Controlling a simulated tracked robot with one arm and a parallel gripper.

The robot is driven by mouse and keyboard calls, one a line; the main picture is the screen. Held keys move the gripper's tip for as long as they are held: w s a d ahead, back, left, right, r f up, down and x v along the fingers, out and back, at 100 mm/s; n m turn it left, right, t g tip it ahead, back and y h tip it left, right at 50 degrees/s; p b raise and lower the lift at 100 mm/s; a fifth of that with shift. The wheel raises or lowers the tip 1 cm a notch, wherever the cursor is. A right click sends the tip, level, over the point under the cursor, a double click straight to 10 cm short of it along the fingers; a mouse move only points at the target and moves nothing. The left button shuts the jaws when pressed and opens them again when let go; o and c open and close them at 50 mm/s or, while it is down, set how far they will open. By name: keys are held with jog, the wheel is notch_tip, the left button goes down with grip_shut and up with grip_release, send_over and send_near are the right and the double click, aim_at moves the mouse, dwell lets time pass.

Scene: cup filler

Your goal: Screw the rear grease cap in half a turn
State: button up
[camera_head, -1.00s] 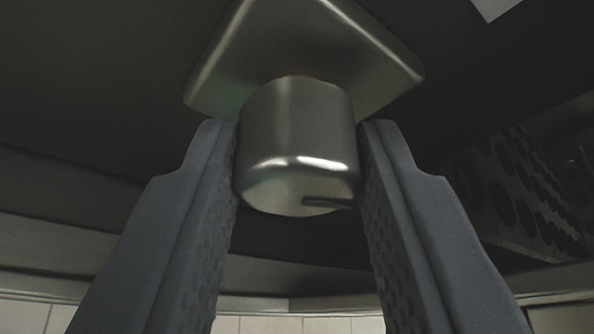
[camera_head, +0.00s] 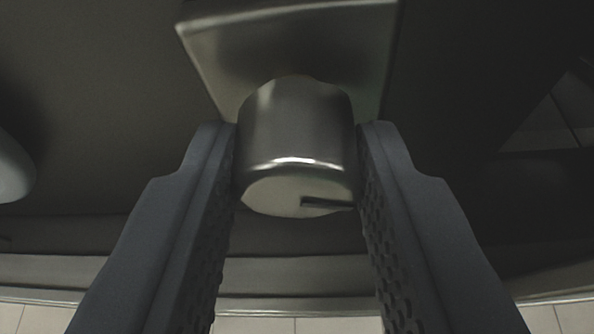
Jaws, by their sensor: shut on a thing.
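The grease cap (camera_head: 296,130) is a short metal cylinder with a dark slot mark near the right of its end face. It sits against a square metal plate (camera_head: 300,40) on a dark surface. My gripper (camera_head: 296,150) is shut on the cap, one dark grey finger at its left side and the other at its right. The inner finger pads are textured. Where the cap meets the plate is partly hidden by the cap itself.
A dark surface (camera_head: 100,120) surrounds the plate. A pale rounded thing (camera_head: 12,168) shows at the left edge. A horizontal ledge (camera_head: 290,270) and light tiles (camera_head: 255,325) lie along the bottom.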

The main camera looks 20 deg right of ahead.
jog(key=shift+a+f+y, duration=0.2)
jog(key=shift+y, duration=0.1)
dwell(0.4)
jog(key=o, duration=1)
jog(key=shift+d, duration=0.1)
jog(key=shift+r, duration=0.1)
jog(key=shift+f+p+v, duration=0.1)
jog(key=shift+p+v, duration=1.2)
jog(key=shift+v, duration=2.1)
jog(key=shift+f+p+v, duration=0.15)
jog(key=shift+p+v, duration=1.1)
jog(key=shift+v, duration=2.15)
